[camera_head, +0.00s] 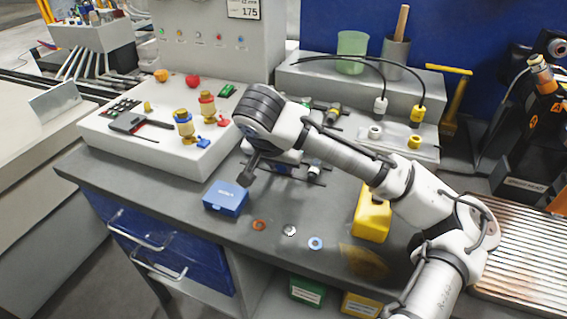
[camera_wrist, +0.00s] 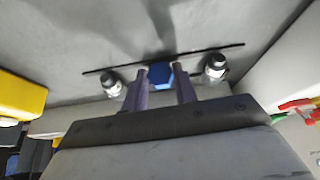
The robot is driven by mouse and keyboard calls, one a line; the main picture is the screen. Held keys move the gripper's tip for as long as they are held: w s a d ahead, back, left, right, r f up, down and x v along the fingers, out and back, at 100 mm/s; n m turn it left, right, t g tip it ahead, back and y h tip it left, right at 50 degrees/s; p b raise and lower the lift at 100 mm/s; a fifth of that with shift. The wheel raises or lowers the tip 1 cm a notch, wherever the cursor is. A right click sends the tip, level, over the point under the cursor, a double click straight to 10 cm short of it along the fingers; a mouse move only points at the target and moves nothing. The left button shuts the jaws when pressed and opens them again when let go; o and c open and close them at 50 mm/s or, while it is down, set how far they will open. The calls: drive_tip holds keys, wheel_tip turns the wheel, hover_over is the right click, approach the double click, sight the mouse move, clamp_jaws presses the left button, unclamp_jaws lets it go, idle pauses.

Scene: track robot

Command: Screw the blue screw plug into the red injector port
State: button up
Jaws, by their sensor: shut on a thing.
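My gripper (camera_wrist: 160,76) is shut on the blue screw plug (camera_wrist: 160,72), which shows between its two fingertips in the wrist view. The plug is level with a thin dark bar with a black-and-white knob on each side; I cannot tell whether it touches the bar. In the head view my wrist hides the fingertips and plug. A brass injector port with a red band (camera_head: 207,98) stands on the white console, left of my wrist and apart from it. A similar port with a blue band (camera_head: 184,120) stands in front of it.
A blue box (camera_head: 226,198) and several small rings lie along the bench's front. A yellow container (camera_head: 372,214) stands below my forearm. A grey raised block (camera_head: 310,75) with a green cup (camera_head: 352,50) and black cables is behind. A red knob (camera_head: 193,81) sits on the console.

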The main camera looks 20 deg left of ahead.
wheel_tip(320, 180, up, 7)
drive_tip(key=p, duration=0.5)
drive_tip(key=shift+f, duration=0.15)
